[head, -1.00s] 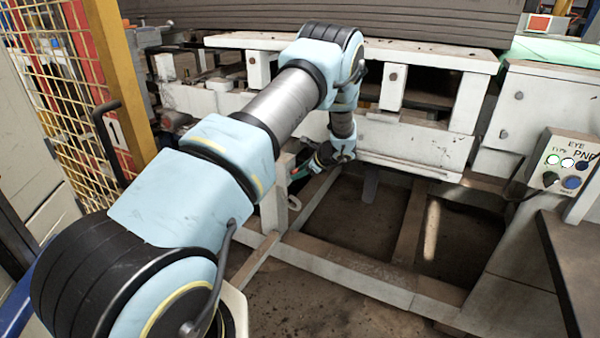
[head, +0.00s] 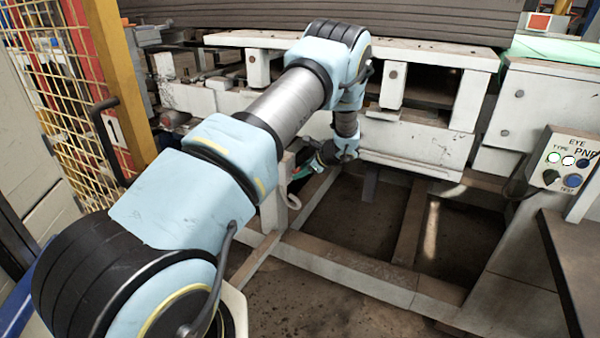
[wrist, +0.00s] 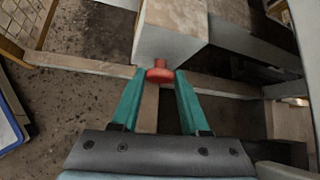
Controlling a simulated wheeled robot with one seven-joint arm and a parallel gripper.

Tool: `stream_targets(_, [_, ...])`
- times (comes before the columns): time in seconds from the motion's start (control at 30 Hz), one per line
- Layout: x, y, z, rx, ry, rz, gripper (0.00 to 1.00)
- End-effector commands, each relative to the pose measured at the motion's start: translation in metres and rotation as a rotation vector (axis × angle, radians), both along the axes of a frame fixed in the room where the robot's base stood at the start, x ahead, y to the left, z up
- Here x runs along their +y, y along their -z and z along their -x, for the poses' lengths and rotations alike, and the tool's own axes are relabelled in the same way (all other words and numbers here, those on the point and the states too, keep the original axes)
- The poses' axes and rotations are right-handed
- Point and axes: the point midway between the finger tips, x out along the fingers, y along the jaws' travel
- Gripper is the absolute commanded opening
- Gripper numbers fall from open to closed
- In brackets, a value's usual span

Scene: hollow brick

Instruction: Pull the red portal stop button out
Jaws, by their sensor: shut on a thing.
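The red button (wrist: 159,71) shows in the wrist view as a round red cap on a short stem, at the end of a pale box-shaped post (wrist: 170,38). My gripper (wrist: 159,80) has its two green fingers on either side of the red cap, shut on it at the fingertips. In the head view my gripper (head: 300,172) is low beside the white post of the frame, mostly hidden by the arm.
A white machine frame (head: 420,143) with beams stands ahead, with open floor bays beneath. A control panel (head: 565,165) with several buttons is at the right. A yellow mesh fence (head: 85,125) stands at the left.

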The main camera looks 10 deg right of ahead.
Motion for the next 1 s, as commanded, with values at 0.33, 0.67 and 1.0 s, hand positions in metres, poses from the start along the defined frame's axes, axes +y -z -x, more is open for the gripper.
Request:
stream_targets(0.33, [-0.004, 0.001, 0.003, 0.003, 0.003, 0.004, 0.57])
stream_targets(0.67, [-0.003, 0.000, 0.002, 0.002, 0.002, 0.003, 0.76])
stream_targets(1.0, [-0.017, -0.019, 0.017, 0.000, 0.006, 0.004, 0.76])
